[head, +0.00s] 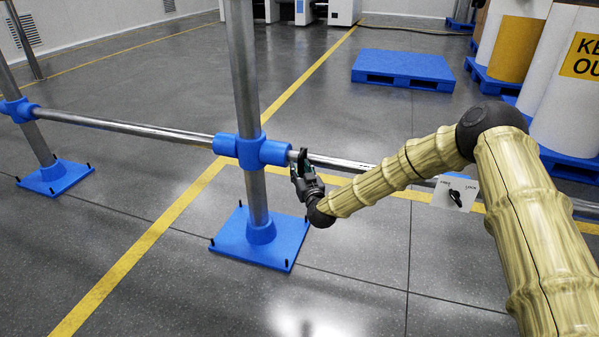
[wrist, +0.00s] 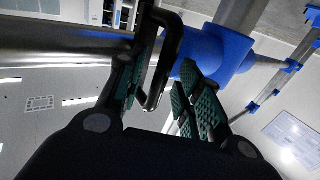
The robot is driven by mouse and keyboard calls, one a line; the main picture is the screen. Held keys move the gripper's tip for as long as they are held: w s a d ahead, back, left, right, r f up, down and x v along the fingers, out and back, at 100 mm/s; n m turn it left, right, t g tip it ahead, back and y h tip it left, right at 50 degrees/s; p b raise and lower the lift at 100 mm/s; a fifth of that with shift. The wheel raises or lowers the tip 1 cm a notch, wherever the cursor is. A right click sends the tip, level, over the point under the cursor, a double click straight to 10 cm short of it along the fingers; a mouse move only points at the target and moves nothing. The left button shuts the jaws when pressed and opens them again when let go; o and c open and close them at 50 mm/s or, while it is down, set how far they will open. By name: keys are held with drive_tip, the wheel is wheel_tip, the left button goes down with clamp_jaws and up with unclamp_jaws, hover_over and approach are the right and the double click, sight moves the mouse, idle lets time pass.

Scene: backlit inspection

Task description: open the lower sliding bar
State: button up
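The lower sliding bar (head: 350,163) is a shiny round metal rail running level through the blue joint (head: 252,149) of the middle post. In the wrist view the bar (wrist: 60,45) enters from the left. A black loop handle (wrist: 166,60) stands at the bar near the blue joint (wrist: 222,52). My gripper (head: 305,178) is at the bar just right of the joint. In the wrist view its green-padded fingers (wrist: 165,88) are apart, with the handle between them. The left finger overlaps the handle's edge; I cannot tell whether it touches.
A white plate marked FREE and LOCK with a black knob (head: 455,196) hangs at the bar to the right, partly behind my arm. Blue foot plates with upright bolts (head: 285,240) stand on the floor. A blue pallet (head: 404,68) lies behind. The floor in front is clear.

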drive_tip(key=shift+w+a, duration=0.2)
drive_tip(key=shift+w, duration=0.45)
drive_tip(key=shift+c, duration=0.2)
clamp_jaws()
